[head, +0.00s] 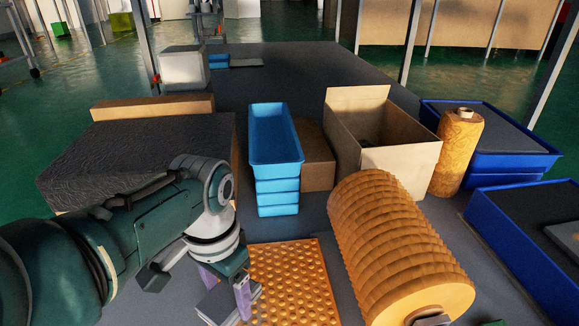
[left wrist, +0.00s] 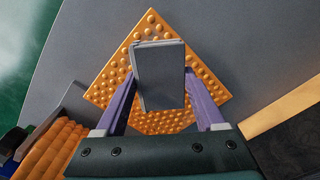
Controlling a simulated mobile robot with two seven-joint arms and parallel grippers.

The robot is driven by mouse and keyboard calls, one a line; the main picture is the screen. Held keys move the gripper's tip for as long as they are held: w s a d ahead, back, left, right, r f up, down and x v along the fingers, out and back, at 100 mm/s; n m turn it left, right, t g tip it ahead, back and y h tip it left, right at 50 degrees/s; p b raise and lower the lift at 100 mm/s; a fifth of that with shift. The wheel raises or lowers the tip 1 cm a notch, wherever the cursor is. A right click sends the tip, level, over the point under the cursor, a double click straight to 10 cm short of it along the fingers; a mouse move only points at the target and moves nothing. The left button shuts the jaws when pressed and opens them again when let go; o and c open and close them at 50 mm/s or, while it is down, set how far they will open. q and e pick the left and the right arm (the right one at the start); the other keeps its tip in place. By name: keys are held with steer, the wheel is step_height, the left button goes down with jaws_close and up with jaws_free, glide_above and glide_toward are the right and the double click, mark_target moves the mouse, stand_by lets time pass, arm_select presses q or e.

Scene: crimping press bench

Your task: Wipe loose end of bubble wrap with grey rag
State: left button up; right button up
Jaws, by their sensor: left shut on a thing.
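The bubble wrap roll (head: 395,250) is a large ribbed orange cylinder on the bench at the front right. Its loose end (head: 292,275) lies flat to the left as an orange sheet with round bumps; it also shows in the left wrist view (left wrist: 112,75). My left gripper (head: 226,286) has purple fingers shut on the folded grey rag (head: 214,303). In the left wrist view the rag (left wrist: 160,75) sits between the fingers (left wrist: 160,100), over the middle of the sheet and hiding part of it. I cannot tell whether it touches the bumps. My right gripper is not seen.
Behind the sheet stand stacked blue bins (head: 277,180) and an open cardboard box (head: 385,150). A dark textured block (head: 130,150) lies left, behind my left arm. An upright orange roll (head: 457,150) and blue trays (head: 500,165) stand right. Bare bench shows around the sheet.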

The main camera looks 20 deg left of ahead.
mark_target(233, 314)
arm_select(q)
steer(key=shift+w+f, duration=0.15)
steer(key=shift+r+p, duration=0.2)
steer(key=shift+p, duration=0.2)
step_height(233, 314, down, 5)
steer(key=b, duration=0.4)
steer(key=shift+f+b, duration=0.65)
steer(key=shift+b, duration=0.15)
stand_by(0.4)
